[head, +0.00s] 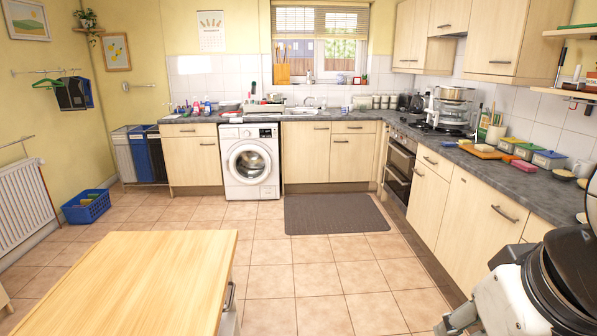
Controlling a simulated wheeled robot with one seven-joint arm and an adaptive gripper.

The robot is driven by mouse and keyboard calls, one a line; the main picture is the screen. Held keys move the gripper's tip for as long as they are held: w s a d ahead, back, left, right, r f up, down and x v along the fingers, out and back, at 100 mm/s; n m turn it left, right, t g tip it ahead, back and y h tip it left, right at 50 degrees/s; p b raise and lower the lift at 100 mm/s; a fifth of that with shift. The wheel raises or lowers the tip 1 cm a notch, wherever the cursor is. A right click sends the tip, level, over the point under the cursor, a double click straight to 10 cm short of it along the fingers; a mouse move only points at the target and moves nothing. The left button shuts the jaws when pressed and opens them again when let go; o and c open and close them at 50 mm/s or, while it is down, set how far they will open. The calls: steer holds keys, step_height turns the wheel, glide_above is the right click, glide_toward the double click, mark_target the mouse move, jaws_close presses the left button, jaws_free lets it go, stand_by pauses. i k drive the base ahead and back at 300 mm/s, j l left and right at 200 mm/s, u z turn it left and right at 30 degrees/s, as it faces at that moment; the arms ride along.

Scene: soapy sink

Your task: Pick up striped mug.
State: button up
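I cannot make out a striped mug for certain; things on the far counter are too small to tell stripes. A plain-looking pale mug (583,169) stands on the right counter near the right edge. Small containers (384,102) stand in a row on the far counter right of the sink. Part of my arm shows at the lower right and hides some of the right counter and cabinets. My gripper's fingers cannot be made out in this view.
The sink (299,109) is under the window. A wooden-topped table (130,275) fills the lower left. The right counter (520,176) holds a cutting board (483,152) and several colored tins. A blue basket (87,206) and dark mat (335,213) lie on the otherwise open tiled floor.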

mark_target(345, 109)
steer(key=i, duration=7.3)
steer(key=i+u, duration=0.15)
steer(key=i, duration=0.35)
steer(key=i+l+u, duration=0.15)
steer(key=i, duration=0.3)
steer(key=i+l+u, duration=0.2)
steer(key=i, duration=0.3)
